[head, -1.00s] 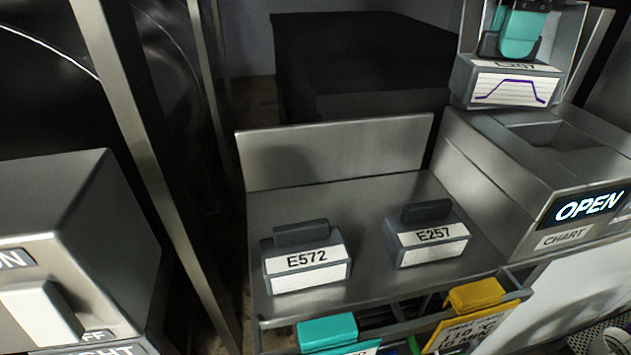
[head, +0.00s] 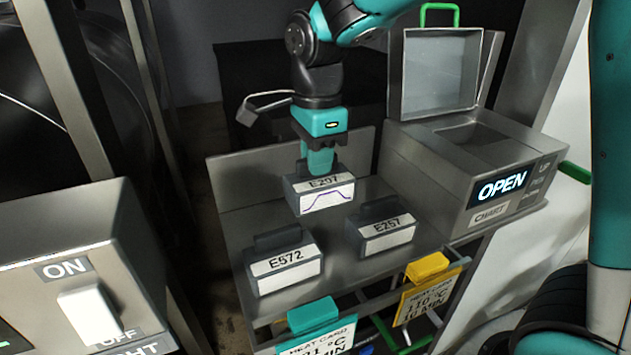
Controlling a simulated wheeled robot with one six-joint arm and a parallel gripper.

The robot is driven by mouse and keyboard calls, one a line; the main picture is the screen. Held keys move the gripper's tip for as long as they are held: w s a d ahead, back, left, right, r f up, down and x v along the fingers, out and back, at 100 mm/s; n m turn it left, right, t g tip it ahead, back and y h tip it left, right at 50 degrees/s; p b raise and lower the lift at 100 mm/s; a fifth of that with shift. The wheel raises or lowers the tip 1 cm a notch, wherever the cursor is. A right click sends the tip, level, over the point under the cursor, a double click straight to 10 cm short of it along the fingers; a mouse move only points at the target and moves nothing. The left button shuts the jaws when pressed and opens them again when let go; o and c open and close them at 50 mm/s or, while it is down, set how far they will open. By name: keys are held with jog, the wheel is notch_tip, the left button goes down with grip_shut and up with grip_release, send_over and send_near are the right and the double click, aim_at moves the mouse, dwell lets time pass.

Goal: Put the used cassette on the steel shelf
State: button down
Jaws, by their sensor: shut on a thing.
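The used cassette (head: 320,196) is a grey block with a white chart face bearing a purple curve; its label looks like E297. My gripper (head: 320,165) is shut on its top and holds it upright over the back middle of the steel shelf (head: 335,268). I cannot tell whether its underside touches the shelf. Cassette E572 (head: 284,268) stands on the shelf at front left. Cassette E257 (head: 386,236) stands to the right, close to the held one. Both have blank white faces.
The chart recorder (head: 420,165), marked OPEN, stands at the right with its lid (head: 441,70) up and its bay empty. A teal card (head: 316,315) and a yellow card (head: 427,268) hang at the shelf's front. A switch box (head: 85,270) stands at left.

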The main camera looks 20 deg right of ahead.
aim_at(317, 189)
jog(key=shift+f+p, duration=0.55)
jog(key=shift+f, duration=2.4)
jog(key=shift+f, duration=0.1)
jog(key=c, duration=1.1)
grip_release()
notch_tip(317, 189, up, 12)
jog(key=shift+r+b, duration=0.15)
jog(key=shift+b, duration=1.05)
jog(key=s+a+f+n+y, duration=0.1)
jog(key=s+f+n, duration=0.1)
jog(key=s+n, duration=0.4)
jog(key=s+a+f+n+y, duration=0.1)
jog(key=s+a+f+n, duration=0.1)
jog(key=s+n, duration=0.5)
jog(key=s+a+f+n+y, duration=0.1)
jog(key=s+n, duration=0.5)
jog(key=n, duration=0.6)
jog(key=shift+s+a+f+y, duration=0.2)
jog(key=shift+f+y, duration=0.1)
jog(key=shift+f, duration=0.1)
jog(key=shift+s+a+f+y, duration=0.1)
jog(key=shift+s+f+y, duration=0.1)
jog(key=shift+f+y, duration=0.15)
